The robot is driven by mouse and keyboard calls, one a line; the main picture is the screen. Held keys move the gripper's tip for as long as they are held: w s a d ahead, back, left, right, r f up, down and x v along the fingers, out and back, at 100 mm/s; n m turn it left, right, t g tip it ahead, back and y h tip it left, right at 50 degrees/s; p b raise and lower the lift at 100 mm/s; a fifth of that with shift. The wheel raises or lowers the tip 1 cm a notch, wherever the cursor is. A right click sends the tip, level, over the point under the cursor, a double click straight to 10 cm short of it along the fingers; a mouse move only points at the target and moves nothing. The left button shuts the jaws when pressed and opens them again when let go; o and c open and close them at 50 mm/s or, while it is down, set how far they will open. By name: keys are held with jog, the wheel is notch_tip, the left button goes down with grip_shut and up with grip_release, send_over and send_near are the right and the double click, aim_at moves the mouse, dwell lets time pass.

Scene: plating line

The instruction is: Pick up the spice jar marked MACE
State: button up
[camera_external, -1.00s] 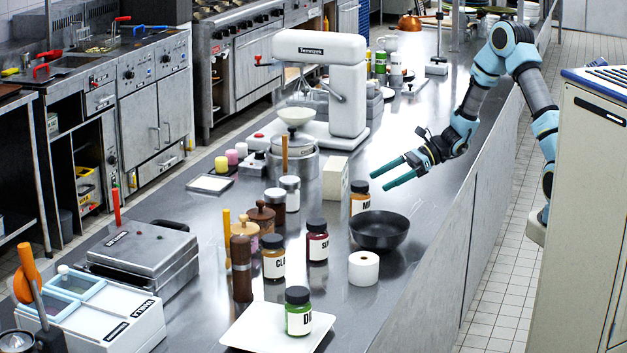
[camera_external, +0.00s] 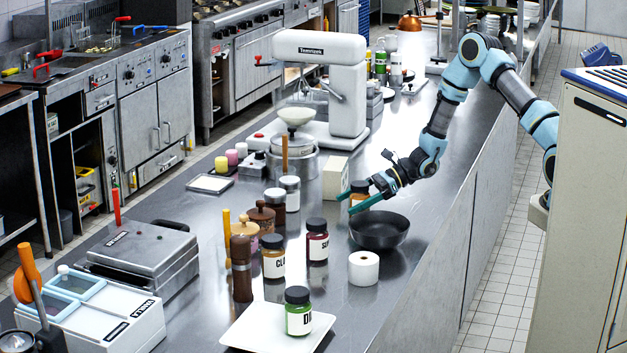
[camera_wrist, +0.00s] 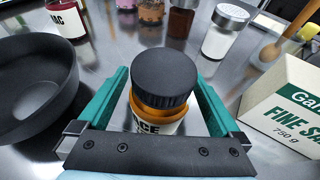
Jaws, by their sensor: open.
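The jar with a black lid, orange-brown contents and a white label (camera_wrist: 160,88) stands upright on the counter. In the wrist view its label shows letters ending in "CE"; the rest is hidden. In the external view the jar (camera_external: 359,190) is partly covered by my gripper. My gripper (camera_external: 346,203) is open, its green fingers on either side of the jar. In the wrist view the fingers of my gripper (camera_wrist: 162,80) flank the lid and body, with a visible gap at least on the right. I cannot tell whether the left finger touches.
A dark bowl (camera_external: 379,231) stands close to the jar, left in the wrist view. A white box (camera_wrist: 285,108) stands to the right there. Other jars (camera_external: 317,241) and a paper roll (camera_external: 363,268) stand nearer the external camera.

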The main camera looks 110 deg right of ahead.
jog(key=shift+w+f, duration=0.2)
jog(key=shift+w, duration=0.2)
grip_shut()
dwell(0.6)
jog(key=shift+r, duration=0.1)
